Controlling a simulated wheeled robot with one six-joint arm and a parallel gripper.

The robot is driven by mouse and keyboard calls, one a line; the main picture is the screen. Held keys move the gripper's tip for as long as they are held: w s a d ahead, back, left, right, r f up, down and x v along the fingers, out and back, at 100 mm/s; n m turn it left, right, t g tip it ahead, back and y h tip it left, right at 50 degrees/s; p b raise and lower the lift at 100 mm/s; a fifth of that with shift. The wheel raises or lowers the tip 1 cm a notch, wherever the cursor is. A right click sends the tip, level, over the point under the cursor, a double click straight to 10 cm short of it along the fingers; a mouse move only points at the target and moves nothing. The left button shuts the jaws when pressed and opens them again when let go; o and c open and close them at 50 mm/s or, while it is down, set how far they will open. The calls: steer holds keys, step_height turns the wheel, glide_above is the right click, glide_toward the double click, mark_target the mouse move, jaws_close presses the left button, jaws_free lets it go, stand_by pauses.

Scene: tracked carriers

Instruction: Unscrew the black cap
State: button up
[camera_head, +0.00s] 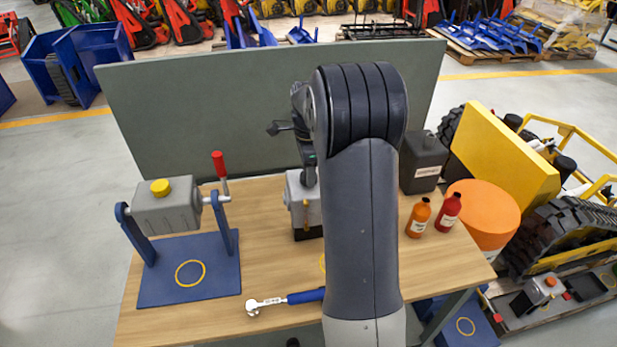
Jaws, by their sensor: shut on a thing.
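A small grey container (299,212) stands on the table in the middle, partly hidden behind my arm. The black cap (308,180) is on top of it, dark against my dark gripper and hard to separate from it. My gripper (307,170) points down at the container's top and is shut on the black cap. My large arm link covers the container's right side. Whether the cap still sits on its thread cannot be told.
A grey tank (168,212) with a yellow cap and red-handled crank (220,170) sits in a blue stand at left. A torque wrench (285,300) lies in front. Orange (418,218) and red (448,213) bottles and a dark canister (422,165) stand right. A green panel (230,110) stands behind.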

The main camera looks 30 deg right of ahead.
steer(key=n, duration=0.3)
steer(key=shift+c, duration=0.4)
steer(key=n, duration=0.4)
steer(key=shift+n, duration=1.4)
steer(key=n, duration=0.9)
steer(key=shift+n, duration=0.4)
